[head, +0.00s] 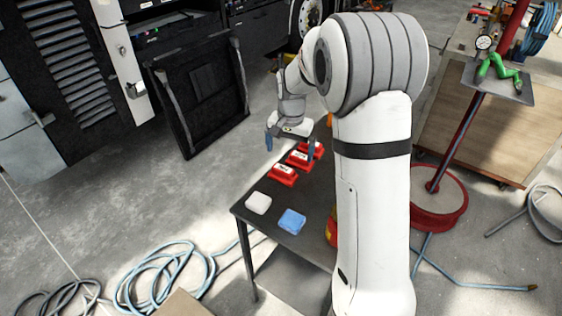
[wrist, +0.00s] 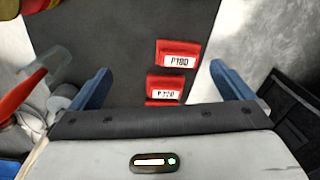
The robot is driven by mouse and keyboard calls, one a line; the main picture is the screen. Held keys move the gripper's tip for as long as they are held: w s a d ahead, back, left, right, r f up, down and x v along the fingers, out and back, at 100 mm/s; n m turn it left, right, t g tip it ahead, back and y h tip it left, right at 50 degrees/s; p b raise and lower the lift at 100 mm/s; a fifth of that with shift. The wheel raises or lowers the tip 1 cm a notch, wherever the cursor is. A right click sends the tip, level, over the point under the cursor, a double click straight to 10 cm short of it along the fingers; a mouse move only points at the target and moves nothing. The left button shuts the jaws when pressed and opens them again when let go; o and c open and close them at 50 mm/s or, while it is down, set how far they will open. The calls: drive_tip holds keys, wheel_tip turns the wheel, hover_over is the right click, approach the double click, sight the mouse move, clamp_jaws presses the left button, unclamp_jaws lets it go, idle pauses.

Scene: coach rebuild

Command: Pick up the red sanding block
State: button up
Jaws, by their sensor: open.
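Several red sanding blocks stand in a row on the dark table (head: 256,214). In the head view I see a near one (head: 282,175), a middle one (head: 299,160) and a far one (head: 313,148) partly behind my gripper's finger. The wrist view shows a block labelled P180 (wrist: 178,54), another with a hard-to-read label (wrist: 165,88), and a third mostly hidden by my gripper's body. My gripper (head: 290,147) is open and empty above the far end of the row. Its blue fingers show wide apart in the wrist view (wrist: 160,70), apart from the blocks.
A white block (head: 258,204) and a blue block (head: 292,221) lie at the table's near end. A red and yellow item (head: 331,230) is partly hidden behind my arm. A dark panel (head: 200,95) stands left of the table. Hoses (head: 165,275) lie on the floor.

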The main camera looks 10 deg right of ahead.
drive_tip(key=m, duration=0.2)
hover_over(283, 168)
drive_tip(key=shift+g, duration=0.3)
drive_tip(key=f, duration=0.5)
drive_tip(key=f+p, duration=0.1)
drive_tip(key=f, duration=0.2)
drive_tip(key=shift+s+d+f, duration=0.15)
drive_tip(key=shift+d, duration=0.1)
drive_tip(key=f+p, duration=0.1)
drive_tip(key=f, duration=0.3)
drive_tip(key=f+p, duration=0.1)
drive_tip(key=f, duration=0.2)
drive_tip(key=shift+a+f, duration=0.2)
drive_tip(key=shift+f, duration=0.2)
drive_tip(key=shift+c, duration=0.2)
drive_tip(key=c, duration=0.8)
drive_tip(key=shift+c, duration=0.3)
wheel_tip(283, 168, up, 10)
drive_tip(key=shift+r+b, duration=0.1)
drive_tip(key=shift+b, duration=0.9)
